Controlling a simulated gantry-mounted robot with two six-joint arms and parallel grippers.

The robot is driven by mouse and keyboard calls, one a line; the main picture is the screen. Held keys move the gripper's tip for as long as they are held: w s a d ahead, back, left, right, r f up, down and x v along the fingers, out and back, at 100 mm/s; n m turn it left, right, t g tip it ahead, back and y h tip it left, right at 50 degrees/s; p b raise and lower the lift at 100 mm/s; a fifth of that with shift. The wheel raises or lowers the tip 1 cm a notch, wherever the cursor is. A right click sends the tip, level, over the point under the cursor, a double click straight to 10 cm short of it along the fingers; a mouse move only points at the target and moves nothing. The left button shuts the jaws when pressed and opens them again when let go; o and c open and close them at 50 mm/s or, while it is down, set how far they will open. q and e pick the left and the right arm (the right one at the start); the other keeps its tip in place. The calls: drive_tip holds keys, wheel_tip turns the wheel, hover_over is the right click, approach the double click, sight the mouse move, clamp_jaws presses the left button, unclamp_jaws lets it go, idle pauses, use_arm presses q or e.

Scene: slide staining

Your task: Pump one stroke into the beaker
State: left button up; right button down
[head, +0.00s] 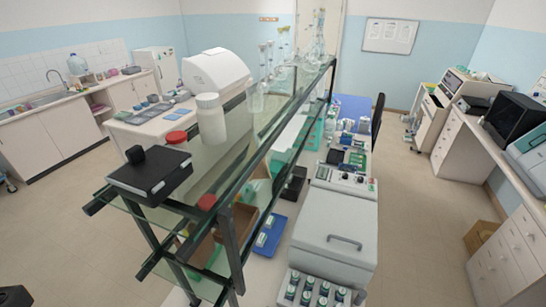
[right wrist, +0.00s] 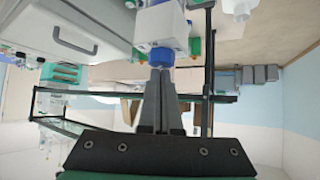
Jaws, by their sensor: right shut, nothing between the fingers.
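In the right wrist view my right gripper (right wrist: 160,72) is shut, with its grey fingers together and nothing between them. Just beyond its fingertips is a white block (right wrist: 162,28) with a blue collar (right wrist: 161,56); it looks like a dispenser, but I cannot tell whether the fingers touch it. In the head view a clear beaker-like glass (head: 256,98) stands on the upper glass shelf; I cannot tell whether it is the task's beaker. I cannot make out a pump for certain in the head view.
The glass shelf rack (head: 232,160) runs above the bench. A white bottle (head: 210,120), a black box (head: 150,175) and more glassware (head: 318,45) stand on it. Below are a grey lidded machine (head: 335,235), a rack of small bottles (head: 275,300) and a blue tray (head: 268,240).

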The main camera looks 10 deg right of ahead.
drive_tip(key=shift+f+p, duration=0.25)
drive_tip(key=shift+p, duration=0.15)
idle(0.9)
drive_tip(key=shift+r, duration=0.1)
drive_tip(key=shift+r, duration=1.8)
drive_tip(key=shift+r, duration=0.1)
wheel_tip(320, 180, up, 5)
drive_tip(key=shift+f, duration=0.1)
